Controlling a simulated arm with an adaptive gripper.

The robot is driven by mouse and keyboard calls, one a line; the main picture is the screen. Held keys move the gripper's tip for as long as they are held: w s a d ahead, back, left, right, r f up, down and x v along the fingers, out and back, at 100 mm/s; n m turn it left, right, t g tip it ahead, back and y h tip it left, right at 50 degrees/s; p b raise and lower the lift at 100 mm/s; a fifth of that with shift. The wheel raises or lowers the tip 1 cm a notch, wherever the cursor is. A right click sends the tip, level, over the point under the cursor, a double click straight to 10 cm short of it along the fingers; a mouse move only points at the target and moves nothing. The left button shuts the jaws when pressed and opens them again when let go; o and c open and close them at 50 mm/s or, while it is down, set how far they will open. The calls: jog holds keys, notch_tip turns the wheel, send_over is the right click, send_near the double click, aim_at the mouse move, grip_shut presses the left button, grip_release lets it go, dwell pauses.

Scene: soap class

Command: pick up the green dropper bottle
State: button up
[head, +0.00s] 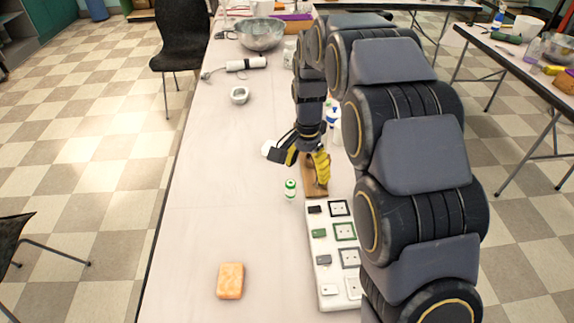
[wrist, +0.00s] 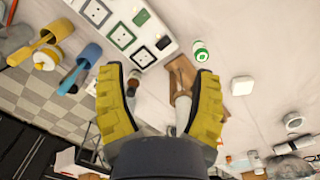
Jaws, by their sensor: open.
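The green dropper bottle (head: 290,189) is a small white bottle with green bands, standing on the pale table left of the panel's far end. In the wrist view it shows as a green and white bottle (wrist: 201,50) beyond the fingertips and right of the panel. My gripper (head: 306,162) is over the table beside the wooden board, farther back than the bottle and apart from it. Its yellow fingers are spread wide in the wrist view (wrist: 158,76), and they hold nothing. A wooden-looking item (wrist: 180,85) shows between the fingers, below them.
A white panel (head: 327,285) with several sockets and switches lies close by, with a wooden board (head: 316,188) behind it. An orange sponge (head: 230,281) lies at the front. A white block (wrist: 242,85) and a dark bottle (wrist: 133,82) are near the gripper. The table left of the bottle is clear.

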aim_at(291, 191)
jog(key=w+f+m, duration=0.1)
jog(key=w+f, duration=0.2)
jog(key=w+a+f+m, duration=0.1)
jog(key=w+f, duration=0.2)
jog(key=f, duration=0.1)
jog(key=w+a+f+m, duration=0.1)
jog(key=w+f, duration=0.2)
jog(key=f, duration=0.1)
jog(key=shift+w+m+t, duration=0.2)
jog(key=shift+m+t, duration=0.1)
jog(key=shift+m, duration=0.1)
jog(key=f, duration=0.7)
jog(key=shift+w+f, duration=0.2)
jog(key=shift+f, duration=0.2)
jog(key=c, duration=1.1)
